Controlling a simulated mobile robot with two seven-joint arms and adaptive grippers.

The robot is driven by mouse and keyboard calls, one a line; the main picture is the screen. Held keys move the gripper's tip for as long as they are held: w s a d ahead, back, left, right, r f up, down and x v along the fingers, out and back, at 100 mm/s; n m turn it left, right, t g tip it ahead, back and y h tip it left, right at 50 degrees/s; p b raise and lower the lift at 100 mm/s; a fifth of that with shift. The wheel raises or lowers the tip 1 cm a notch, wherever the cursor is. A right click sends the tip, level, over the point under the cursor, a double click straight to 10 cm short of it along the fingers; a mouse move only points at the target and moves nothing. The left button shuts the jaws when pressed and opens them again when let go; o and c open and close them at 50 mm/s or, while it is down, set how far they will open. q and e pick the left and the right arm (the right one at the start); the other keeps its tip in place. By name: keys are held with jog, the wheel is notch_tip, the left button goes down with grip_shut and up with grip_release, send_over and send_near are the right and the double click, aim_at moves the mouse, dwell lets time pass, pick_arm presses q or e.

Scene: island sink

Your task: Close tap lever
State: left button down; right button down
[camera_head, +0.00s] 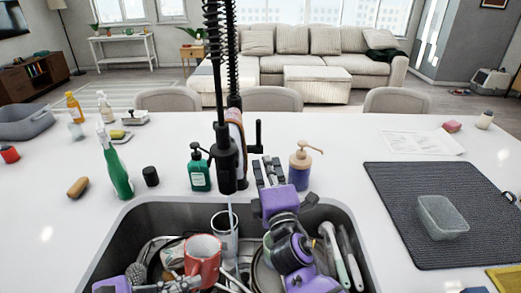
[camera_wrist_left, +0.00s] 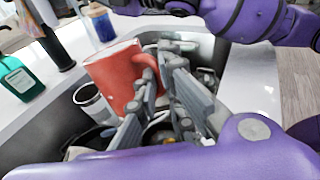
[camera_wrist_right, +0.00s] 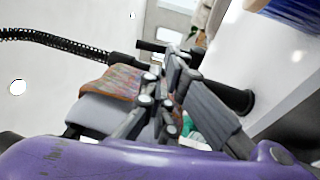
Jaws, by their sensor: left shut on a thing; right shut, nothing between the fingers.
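The black tap (camera_head: 226,165) with a spring hose stands behind the sink. Its black lever (camera_head: 258,135) sticks up on the tap's right side; the lever also shows in the right wrist view (camera_wrist_right: 150,46). A thin pale streak, looking like water, runs below the spout towards a metal cup (camera_head: 224,232). My right gripper (camera_head: 268,164) is shut and empty, just in front of and slightly right of the lever; contact cannot be told. My left gripper (camera_head: 192,282) is shut on the handle of a red mug (camera_head: 203,258) over the sink; the mug shows tilted in the left wrist view (camera_wrist_left: 122,75).
The sink (camera_head: 150,215) holds several dishes and utensils. A patterned cloth (camera_wrist_right: 115,80) is close to my right gripper. A drying mat (camera_head: 400,190) lies at right.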

aim_at(259, 135)
pick_arm(q)
jog(key=shift+w+r, duration=0.2)
jog(key=shift+r, duration=0.45)
pick_arm(e)
jog(key=x, duration=0.9)
